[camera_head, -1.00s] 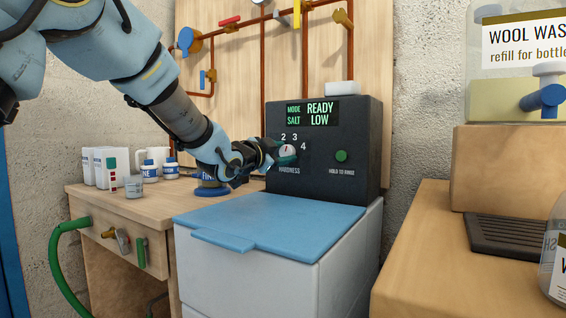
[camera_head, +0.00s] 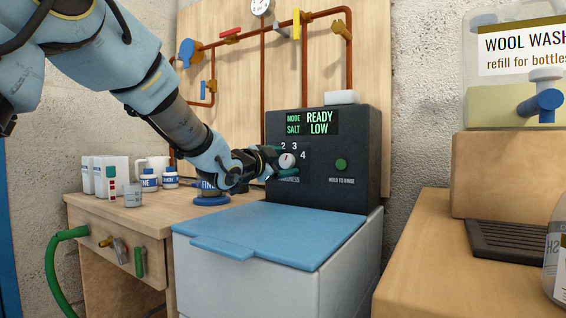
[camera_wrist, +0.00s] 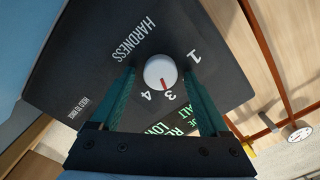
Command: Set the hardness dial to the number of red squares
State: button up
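The hardness dial (camera_head: 287,161) is a round white knob with a red mark on the dark panel of the machine. In the wrist view the dial (camera_wrist: 158,70) shows its red mark pointing about at the 3. The 2 is hidden there behind a finger. My gripper (camera_head: 280,162) is at the dial, its green fingers on either side of it. In the wrist view the gripper (camera_wrist: 160,66) is open, with a narrow gap between each finger and the knob. A small card with red and green marks (camera_head: 112,184) stands on the wooden bench; its squares are too small to count.
The panel display (camera_head: 312,123) reads MODE READY, SALT LOW. A green button (camera_head: 341,165) is right of the dial. The machine's blue lid (camera_head: 270,232) is clear below my gripper. A beaker (camera_head: 133,196), several jars and a green hose (camera_head: 52,262) are left.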

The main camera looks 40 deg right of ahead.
jog(key=v, duration=1.1)
jog(key=shift+p, duration=0.3)
